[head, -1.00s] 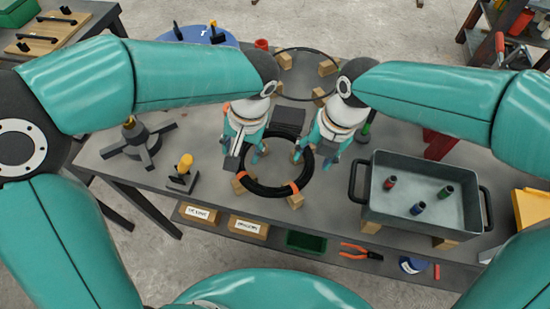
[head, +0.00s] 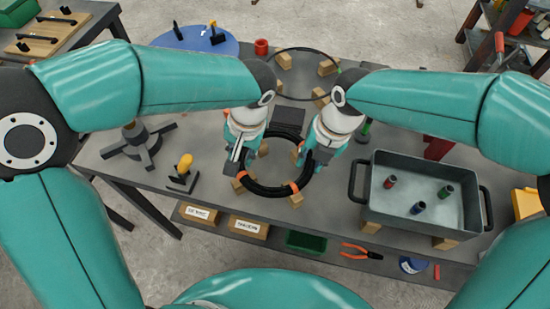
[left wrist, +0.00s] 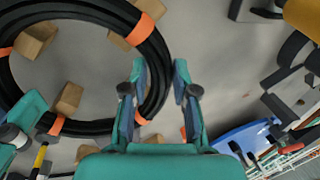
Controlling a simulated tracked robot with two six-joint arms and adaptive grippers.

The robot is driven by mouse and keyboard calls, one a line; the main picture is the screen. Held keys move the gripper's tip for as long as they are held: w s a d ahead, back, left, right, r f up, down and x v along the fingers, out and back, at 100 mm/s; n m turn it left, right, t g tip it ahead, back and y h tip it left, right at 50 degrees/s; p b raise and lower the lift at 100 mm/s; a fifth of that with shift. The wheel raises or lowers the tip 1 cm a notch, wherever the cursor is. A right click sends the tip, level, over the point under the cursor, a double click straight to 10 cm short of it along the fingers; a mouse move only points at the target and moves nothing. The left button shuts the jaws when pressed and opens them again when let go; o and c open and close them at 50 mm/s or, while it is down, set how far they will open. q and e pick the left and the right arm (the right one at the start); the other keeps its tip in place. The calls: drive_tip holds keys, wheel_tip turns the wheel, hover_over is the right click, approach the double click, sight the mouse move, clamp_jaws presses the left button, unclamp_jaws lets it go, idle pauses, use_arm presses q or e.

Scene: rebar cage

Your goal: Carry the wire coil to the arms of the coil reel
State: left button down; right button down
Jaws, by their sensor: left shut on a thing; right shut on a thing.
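The wire coil (head: 268,191) is a black ring with orange ties, lying flat on wooden blocks at the middle of the table's near part. In the left wrist view the coil (left wrist: 157,62) fills the left side. My left gripper (head: 239,165) is shut on the coil's left side, with a finger on each side of the ring. My right gripper (head: 310,164) is shut on the coil's right side; its fingertips are partly hidden. The coil reel (head: 138,146), a dark hub with flat spread arms, stands at the table's left, apart from the coil.
A yellow-knobbed stand (head: 184,172) sits between the reel and the coil. A grey tray (head: 460,222) with coloured pieces stands at the right. A thin ring (head: 305,50) on wooden blocks and a red cup (head: 261,47) are behind. A lower shelf holds bins and pliers (head: 361,250).

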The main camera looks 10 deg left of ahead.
use_arm(q)
drive_tip(key=shift+r, duration=0.1)
use_arm(e)
drive_tip(key=shift+w+r, duration=0.1)
